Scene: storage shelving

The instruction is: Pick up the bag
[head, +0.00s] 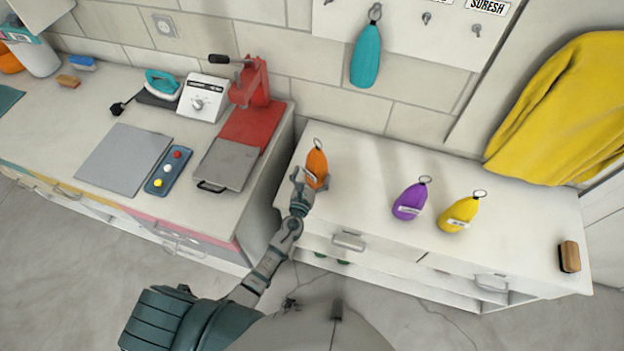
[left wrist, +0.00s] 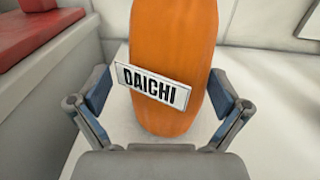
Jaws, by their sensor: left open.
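An orange bag (head: 316,164) with a ring on top stands on the white cabinet top, near its left end. In the left wrist view the orange bag (left wrist: 172,50) fills the middle and bears a white tag reading DAICHI (left wrist: 152,86). My left gripper (head: 312,180) is at the near side of the bag. Its two fingers (left wrist: 158,95) are open, one on each side of the bag's lower part, with gaps between them and the bag. A purple bag (head: 410,202) and a yellow bag (head: 458,214) lie farther right. A teal bag (head: 366,54) hangs on a wall hook. My right gripper is not seen.
The white cabinet top (head: 370,160) has free room between the orange and purple bags. A brush (head: 569,256) is at its right end. A red press (head: 250,100) stands on the left counter. A yellow cloth (head: 570,110) hangs at the right.

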